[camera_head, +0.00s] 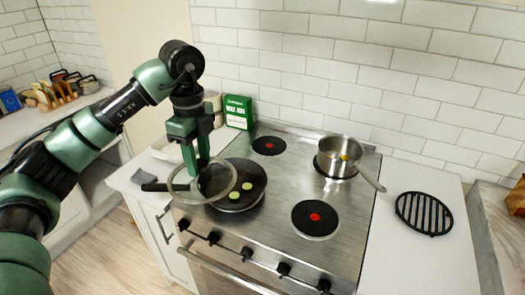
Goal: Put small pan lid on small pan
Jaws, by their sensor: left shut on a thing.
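The black frying pan (254,176) sits on the front left burner of the stove, with pale green slices in it. The glass pan lid (216,187) has a light rim and is see-through. My left gripper (194,174) comes down from above and is shut on the lid. The lid is over the left part of the pan and reaches past its left side, so it is off-centre. I cannot tell whether the lid touches the pan. A black handle (154,187) sticks out to the left, partly behind the lid. My right gripper is out of view.
A steel saucepan (328,158) with its handle toward the front right stands on the back right burner. The front right burner (315,218) is bare. A green box (238,112) stands behind the stove's left side. A black trivet (424,213) lies on the right counter.

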